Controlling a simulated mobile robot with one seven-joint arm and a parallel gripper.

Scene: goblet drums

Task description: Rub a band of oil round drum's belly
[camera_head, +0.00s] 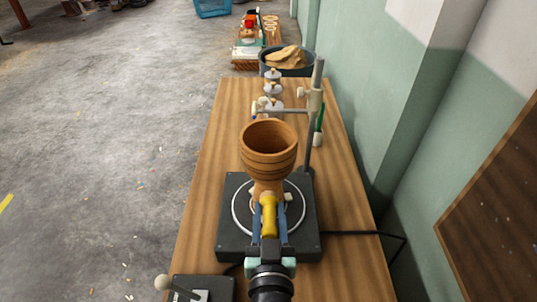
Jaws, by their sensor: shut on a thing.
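The goblet drum (268,150) is a brown wooden shell with its open mouth up and darker bands round its bowl. It stands upright on the black square turntable (233,243), which has a white ring. My gripper (269,208) is at the near side of the drum, in front of its lower part. Its blue fingers are shut on a yellow tool (269,222) that points away from me toward the drum. The tool's far end overlaps the drum's narrow stem in this view. I cannot tell whether it touches the wood.
A rod stand (311,120) with a side arm rises behind the drum on the right. Silvery pots (272,88) and a tub with tan contents (288,60) are further back. A lever box (200,288) is at near left. The wooden bench (205,170) is bare left of the drum.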

